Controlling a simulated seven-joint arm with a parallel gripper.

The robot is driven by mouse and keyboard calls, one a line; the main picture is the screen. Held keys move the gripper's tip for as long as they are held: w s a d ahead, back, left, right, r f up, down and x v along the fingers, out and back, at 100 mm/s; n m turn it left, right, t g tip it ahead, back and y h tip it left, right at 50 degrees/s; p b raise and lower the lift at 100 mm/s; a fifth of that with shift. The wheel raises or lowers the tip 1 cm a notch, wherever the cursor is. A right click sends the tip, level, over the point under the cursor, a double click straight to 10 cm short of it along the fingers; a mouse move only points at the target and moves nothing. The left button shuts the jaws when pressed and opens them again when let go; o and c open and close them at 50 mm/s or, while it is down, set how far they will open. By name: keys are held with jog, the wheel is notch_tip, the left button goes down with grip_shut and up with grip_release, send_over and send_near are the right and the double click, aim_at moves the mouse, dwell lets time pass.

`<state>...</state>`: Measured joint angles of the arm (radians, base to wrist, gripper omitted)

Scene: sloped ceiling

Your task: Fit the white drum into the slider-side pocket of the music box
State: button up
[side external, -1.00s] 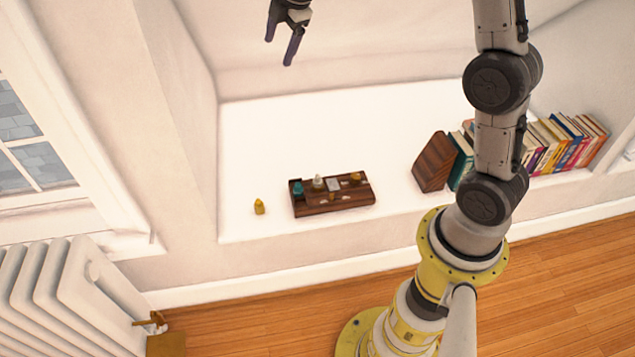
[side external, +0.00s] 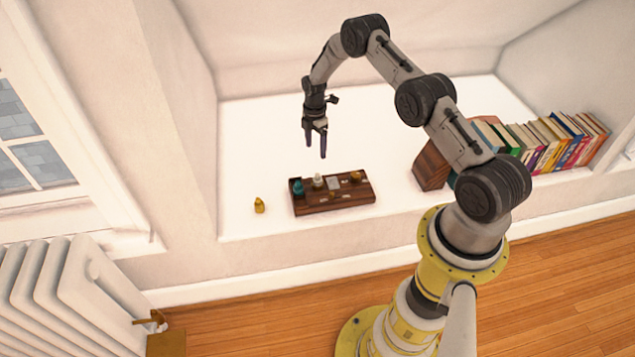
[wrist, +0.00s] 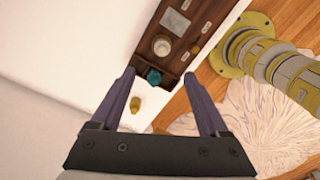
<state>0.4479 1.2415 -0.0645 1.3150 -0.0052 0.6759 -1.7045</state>
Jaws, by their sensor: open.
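The dark brown wooden music box (side external: 345,202) lies on the white ledge, and it also shows in the wrist view (wrist: 177,61). The white drum (side external: 317,181) stands upright on the box toward its left end; the wrist view shows it as a round white top (wrist: 161,45). I cannot tell whether it sits in a pocket. A teal piece (side external: 298,188) is at the box's left end. My gripper (side external: 316,151) is open and empty, pointing down above and behind the box, apart from everything.
A loose yellow piece (side external: 259,206) stands on the ledge left of the box. Another yellow piece (side external: 356,176) is at the box's right end. A wooden bookend (side external: 432,166) and a row of books (side external: 550,140) stand to the right. The ledge behind the box is clear.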

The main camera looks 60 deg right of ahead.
send_over(317, 174)
jog(key=f, duration=0.7)
jog(key=shift+w+d+f, duration=0.15)
jog(key=shift+w+f, duration=0.05)
jog(key=shift+w, duration=0.1)
jog(key=shift+s+f, duration=0.2)
jog(key=shift+f, duration=1.15)
jog(key=shift+s+f, duration=0.15)
jog(key=shift+f, duration=1.2)
jog(key=shift+c, duration=0.2)
grip_shut()
